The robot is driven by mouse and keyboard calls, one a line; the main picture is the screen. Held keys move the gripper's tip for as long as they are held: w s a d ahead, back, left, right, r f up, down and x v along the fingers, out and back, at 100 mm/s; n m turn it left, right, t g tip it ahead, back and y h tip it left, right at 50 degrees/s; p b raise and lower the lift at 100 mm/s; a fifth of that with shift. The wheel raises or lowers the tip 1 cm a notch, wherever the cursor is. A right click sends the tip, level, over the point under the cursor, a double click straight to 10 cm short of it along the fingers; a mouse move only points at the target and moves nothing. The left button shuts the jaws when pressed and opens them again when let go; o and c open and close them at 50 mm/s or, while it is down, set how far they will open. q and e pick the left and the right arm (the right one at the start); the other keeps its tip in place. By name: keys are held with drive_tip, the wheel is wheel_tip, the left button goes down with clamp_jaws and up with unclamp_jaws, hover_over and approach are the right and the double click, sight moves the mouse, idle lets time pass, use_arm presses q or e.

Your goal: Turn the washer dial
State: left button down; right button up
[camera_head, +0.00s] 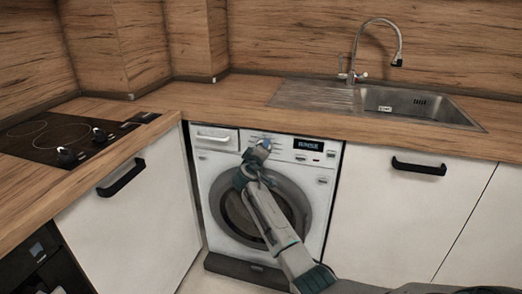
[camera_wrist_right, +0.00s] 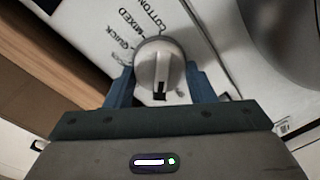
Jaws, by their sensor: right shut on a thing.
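The white washer (camera_head: 322,200) stands under the counter, its round door shut and its small display (camera_head: 307,144) appearing to read "RINSE". In the right wrist view, its grey-white dial (camera_wrist_right: 158,60) has a raised grip bar and a dark mark toward the bottom of the picture. The printed labels COTTON, MIXED and QUICK run beside it. My right gripper (camera_wrist_right: 160,84) has a blue finger on each side of the dial and is shut on it. In the head view the right gripper (camera_head: 261,146) is at the control panel and largely hides the dial. My left gripper is not in view.
A wooden counter (camera_head: 230,100) runs above the washer, with a sink (camera_head: 420,103) at right and a black hob (camera_head: 60,138) at left. White cabinets with black handles flank the washer. My right arm crosses in front of the washer door.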

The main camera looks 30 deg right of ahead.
drive_tip(key=shift+f, duration=0.1)
drive_tip(key=o, duration=1)
drive_tip(key=v, duration=1)
drive_tip(key=shift+s+a, duration=0.3)
